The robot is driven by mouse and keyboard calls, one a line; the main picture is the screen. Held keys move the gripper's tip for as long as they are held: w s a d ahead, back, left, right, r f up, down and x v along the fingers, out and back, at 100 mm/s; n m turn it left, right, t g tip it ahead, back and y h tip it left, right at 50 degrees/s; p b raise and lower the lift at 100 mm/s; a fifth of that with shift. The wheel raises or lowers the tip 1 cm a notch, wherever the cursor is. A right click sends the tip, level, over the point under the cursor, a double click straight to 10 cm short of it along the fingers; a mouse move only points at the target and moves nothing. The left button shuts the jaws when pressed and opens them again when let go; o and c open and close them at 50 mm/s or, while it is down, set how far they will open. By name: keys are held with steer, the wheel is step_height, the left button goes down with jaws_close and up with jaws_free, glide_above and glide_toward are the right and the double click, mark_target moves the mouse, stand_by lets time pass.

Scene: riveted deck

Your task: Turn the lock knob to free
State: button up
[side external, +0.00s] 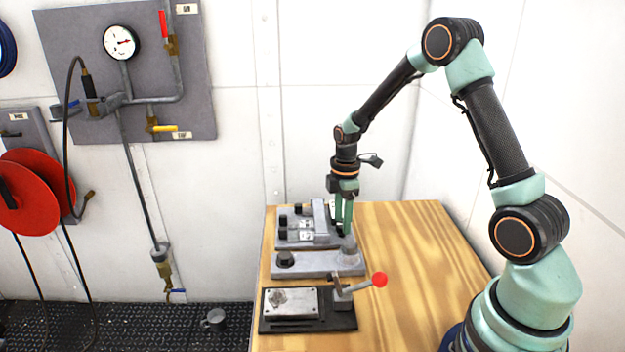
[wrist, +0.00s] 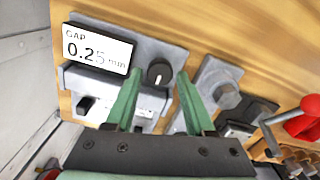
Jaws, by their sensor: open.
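A black round knob with a white pointer mark (wrist: 159,72) sits on a grey plate in the wrist view, beside a display (wrist: 97,48) reading "GAP 0.25 mm". I take it to be the lock knob; no lock or free label is readable. My gripper (wrist: 161,76) is open, its two green fingers on either side of the knob in the picture. I cannot tell whether they touch it. In the side external view my gripper (side external: 343,222) points down at the right end of the rear grey fixture (side external: 322,240); the knob there is hidden or too small to tell.
A grey plate with a black knob (side external: 285,260) and a hex-like post lies in front of the fixture. Nearer is a clamp with a red-ball lever (side external: 379,280) on a black base. The wooden bench (side external: 420,250) is clear to the right.

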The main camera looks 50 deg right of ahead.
step_height(320, 180, up, 11)
stand_by(0.4)
steer(key=shift+a+r, duration=0.1)
steer(key=shift+r, duration=0.05)
steer(key=s+a+r+m+t, duration=0.5)
steer(key=s+a+r+m, duration=0.4)
steer(key=s+a+m, duration=0.2)
steer(key=shift+s+a+r+m+t, duration=0.3)
steer(key=shift+s+a+m, duration=0.1)
steer(key=shift+s+a, duration=0.4)
